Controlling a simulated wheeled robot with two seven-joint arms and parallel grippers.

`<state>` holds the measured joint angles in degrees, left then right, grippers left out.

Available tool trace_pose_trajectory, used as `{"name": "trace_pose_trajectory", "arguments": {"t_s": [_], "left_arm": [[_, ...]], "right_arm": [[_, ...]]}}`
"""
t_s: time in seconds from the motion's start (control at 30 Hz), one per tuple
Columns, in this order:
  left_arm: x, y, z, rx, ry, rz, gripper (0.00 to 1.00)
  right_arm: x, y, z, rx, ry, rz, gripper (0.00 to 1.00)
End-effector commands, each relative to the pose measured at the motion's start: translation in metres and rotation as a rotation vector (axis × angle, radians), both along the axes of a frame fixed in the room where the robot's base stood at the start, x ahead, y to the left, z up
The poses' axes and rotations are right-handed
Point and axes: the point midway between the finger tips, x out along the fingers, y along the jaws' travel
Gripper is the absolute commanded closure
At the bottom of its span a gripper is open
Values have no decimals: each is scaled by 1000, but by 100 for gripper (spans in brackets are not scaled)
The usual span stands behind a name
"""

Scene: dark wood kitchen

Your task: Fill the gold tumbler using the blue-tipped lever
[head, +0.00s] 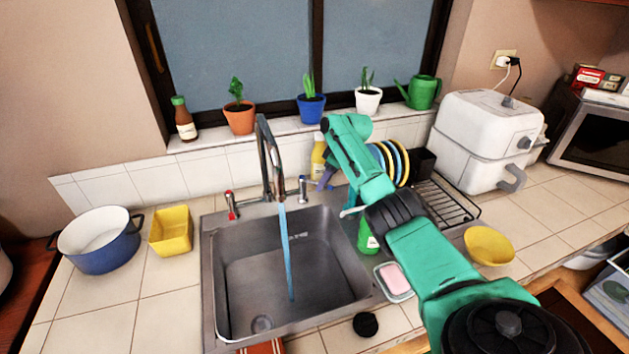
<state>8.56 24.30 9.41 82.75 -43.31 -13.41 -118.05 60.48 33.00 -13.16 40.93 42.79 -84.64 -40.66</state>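The gold tumbler appears to be the yellow square-sided container (171,232), upright on the counter left of the sink. The blue-tipped lever (303,188) stands right of the tall metal faucet (268,160). A blue stream of water (286,250) runs from the spout into the empty-looking sink basin. My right arm reaches from the lower right over the sink's right side. My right gripper (326,180) shows as small purple parts close to the right of the blue-tipped lever; whether it touches the lever or is open is unclear. My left gripper is out of view.
A red-tipped lever (231,205) stands left of the faucet. A blue pot (99,240) sits at far left. A yellow bowl (489,245), soap dish (394,280) and dish rack (447,203) lie right of the sink. Potted plants line the sill.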

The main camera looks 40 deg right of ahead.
Motion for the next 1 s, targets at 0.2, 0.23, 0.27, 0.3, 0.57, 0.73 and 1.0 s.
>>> {"name": "trace_pose_trajectory", "arguments": {"t_s": [0.2, 0.23, 0.27, 0.3, 0.57, 0.73, 1.0], "left_arm": [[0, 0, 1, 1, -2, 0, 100], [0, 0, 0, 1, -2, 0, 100], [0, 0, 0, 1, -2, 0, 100], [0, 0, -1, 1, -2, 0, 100], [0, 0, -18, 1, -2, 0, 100], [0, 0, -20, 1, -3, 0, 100], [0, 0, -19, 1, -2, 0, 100]], "right_arm": [[-2, -2, 9, -1, -3, 0, 52], [-4, -3, 13, -1, -3, 0, 52], [-6, -4, 19, -2, -3, -1, 52], [-9, -6, 27, -3, -4, -1, 52], [-32, -15, 89, -2, -3, -1, 52], [-39, -18, 109, -2, 1, 0, 52], [-39, -18, 110, -2, 3, 1, 52]]}}
